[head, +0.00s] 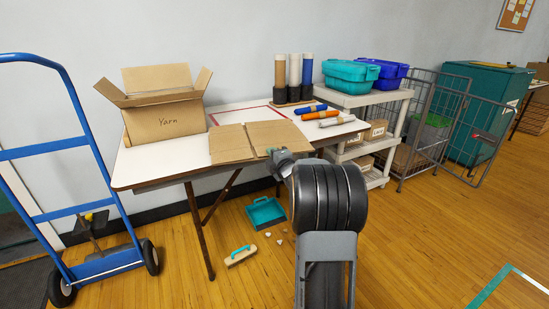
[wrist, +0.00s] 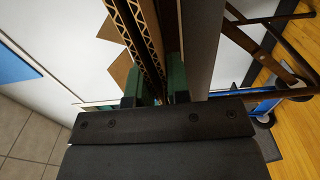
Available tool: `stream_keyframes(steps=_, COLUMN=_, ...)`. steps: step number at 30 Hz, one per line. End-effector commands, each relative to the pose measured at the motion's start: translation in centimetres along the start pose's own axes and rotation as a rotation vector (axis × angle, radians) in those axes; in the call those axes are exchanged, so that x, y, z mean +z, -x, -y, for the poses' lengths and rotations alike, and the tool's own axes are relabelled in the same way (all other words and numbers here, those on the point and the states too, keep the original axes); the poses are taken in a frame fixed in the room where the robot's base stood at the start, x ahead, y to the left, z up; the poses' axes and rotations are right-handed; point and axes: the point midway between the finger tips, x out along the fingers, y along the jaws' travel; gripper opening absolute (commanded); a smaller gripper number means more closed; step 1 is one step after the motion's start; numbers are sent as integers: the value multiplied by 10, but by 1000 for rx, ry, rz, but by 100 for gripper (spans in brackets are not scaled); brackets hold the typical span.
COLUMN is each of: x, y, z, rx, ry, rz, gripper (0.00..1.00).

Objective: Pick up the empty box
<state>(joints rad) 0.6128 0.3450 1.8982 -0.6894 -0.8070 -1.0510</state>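A cardboard box (head: 166,121) marked "Yarn" stands upright on the left of the white table, flaps open. Its inside is hidden. A flat, folded piece of cardboard (head: 232,145) lies on the table to its right, reaching the front edge. My gripper (head: 279,155) is at the front right edge of this flat cardboard, well apart from the Yarn box. In the wrist view, corrugated cardboard edges (wrist: 136,38) run down between the two green-padded fingers of my gripper (wrist: 154,92). Whether both fingers press on the cardboard is hard to tell.
The white table (head: 135,164) also holds upright tubes (head: 294,72) and several colored rolls (head: 318,114). A blue hand truck (head: 98,151) stands left. A teal dustpan (head: 266,213) and brush (head: 240,256) lie on the floor.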

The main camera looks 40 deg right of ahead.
Motion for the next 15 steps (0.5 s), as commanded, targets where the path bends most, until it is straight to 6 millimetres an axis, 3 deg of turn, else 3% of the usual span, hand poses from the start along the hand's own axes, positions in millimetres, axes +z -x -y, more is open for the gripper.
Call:
stream_keyframes(steps=7, x=0, y=0, z=6, rx=-12, ry=-2, rz=0, gripper=0)
stream_keyframes(steps=15, x=0, y=0, z=8, rx=-16, ry=-3, rz=0, gripper=0)
